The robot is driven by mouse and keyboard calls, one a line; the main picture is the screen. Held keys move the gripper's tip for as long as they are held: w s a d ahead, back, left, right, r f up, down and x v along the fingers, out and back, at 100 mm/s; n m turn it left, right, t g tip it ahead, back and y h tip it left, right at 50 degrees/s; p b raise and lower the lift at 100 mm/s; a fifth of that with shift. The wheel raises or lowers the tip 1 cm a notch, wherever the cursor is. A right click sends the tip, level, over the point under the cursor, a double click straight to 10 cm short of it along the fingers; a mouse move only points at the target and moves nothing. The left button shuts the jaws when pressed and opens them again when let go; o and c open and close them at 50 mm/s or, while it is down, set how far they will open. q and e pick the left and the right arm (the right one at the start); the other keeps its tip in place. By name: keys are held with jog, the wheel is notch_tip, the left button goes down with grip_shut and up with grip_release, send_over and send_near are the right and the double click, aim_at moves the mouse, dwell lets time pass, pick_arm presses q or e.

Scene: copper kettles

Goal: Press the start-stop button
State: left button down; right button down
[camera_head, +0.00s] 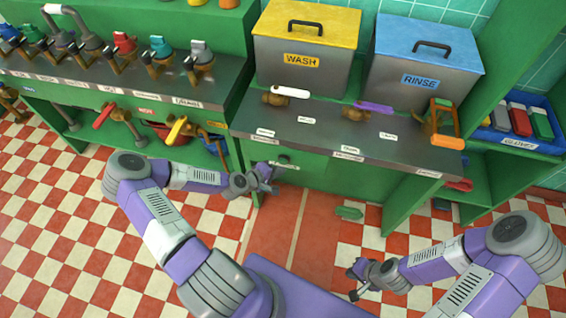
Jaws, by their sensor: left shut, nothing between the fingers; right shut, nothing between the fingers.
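No label reading start-stop can be made out. A small dark round knob or button (284,158) sits on the green front panel under the counter, above a small pale label (285,166) too small to read. My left gripper (272,178) is shut and empty, just in front of that panel, slightly below and left of the knob. Whether it touches the panel I cannot tell. My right gripper (354,284) is shut and empty, low over the floor and well away from the counter.
A yellow-lidded WASH tank (305,72) and a blue-lidded RINSE tank (412,88) stand behind the grey counter (317,137). Taps line the left counter. A green block-like piece (348,213) is below the counter. A blue tray (549,143) of coloured blocks is at right.

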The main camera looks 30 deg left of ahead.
pick_arm(q)
jog(key=shift+w, duration=0.2)
jog(key=shift+w+a, duration=0.15)
jog(key=shift+w, duration=0.35)
dwell(0.6)
jog(key=shift+s, duration=0.1)
jog(key=shift+s+d, duration=0.2)
jog(key=shift+s, duration=0.65)
jog(key=s, duration=0.2)
jog(key=s+d+p, duration=0.1)
jog(key=s, duration=0.2)
jog(key=shift+s+d+p, duration=0.25)
jog(key=shift+s+p, duration=0.05)
jog(key=shift+s, duration=0.1)
